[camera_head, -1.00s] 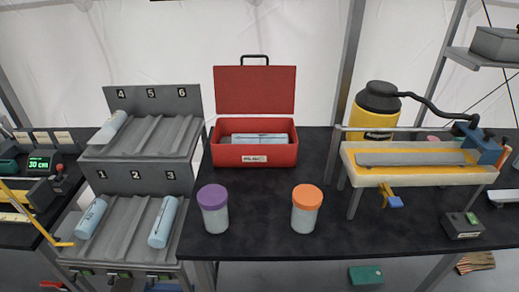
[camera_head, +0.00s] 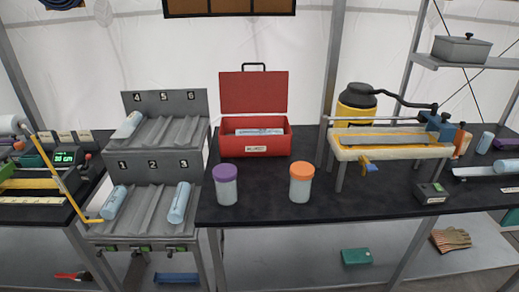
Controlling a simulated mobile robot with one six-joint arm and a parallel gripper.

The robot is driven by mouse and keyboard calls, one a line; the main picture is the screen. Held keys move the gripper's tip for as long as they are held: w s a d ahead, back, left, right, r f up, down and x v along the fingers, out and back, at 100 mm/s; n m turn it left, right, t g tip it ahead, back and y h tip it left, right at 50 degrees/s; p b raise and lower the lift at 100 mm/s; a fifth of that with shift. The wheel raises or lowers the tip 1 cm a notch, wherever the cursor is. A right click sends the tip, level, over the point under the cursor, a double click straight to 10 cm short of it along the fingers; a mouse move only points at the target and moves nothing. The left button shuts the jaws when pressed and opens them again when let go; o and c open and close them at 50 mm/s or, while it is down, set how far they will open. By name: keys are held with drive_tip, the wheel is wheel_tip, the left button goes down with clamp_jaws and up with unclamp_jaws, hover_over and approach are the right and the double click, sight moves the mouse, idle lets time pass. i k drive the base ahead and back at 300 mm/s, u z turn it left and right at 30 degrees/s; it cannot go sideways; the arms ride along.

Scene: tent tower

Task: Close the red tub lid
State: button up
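The red tub (camera_head: 228,147) stands on the black table near its back left. Its red lid (camera_head: 253,92) stands upright and open behind it, with a dark handle (camera_head: 253,66) on the top edge. A pale blue-white cylinder (camera_head: 260,131) lies inside the tub. A white label is on the tub's front. My gripper is not in view.
A purple-lidded jar (camera_head: 226,185) and an orange-lidded jar (camera_head: 301,183) stand in front of the tub. A grey numbered rack (camera_head: 150,222) with several cylinders stands left. A yellow-topped stand (camera_head: 390,148) and yellow canister (camera_head: 356,108) are right. Bare black tabletop (camera_head: 262,205) lies between the jars.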

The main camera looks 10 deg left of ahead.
sight(242, 92)
drive_tip(key=z, duration=0.2)
drive_tip(key=k, duration=0.6)
drive_tip(key=u, duration=1.05)
drive_tip(key=i, duration=1.5)
drive_tip(key=u, duration=0.05)
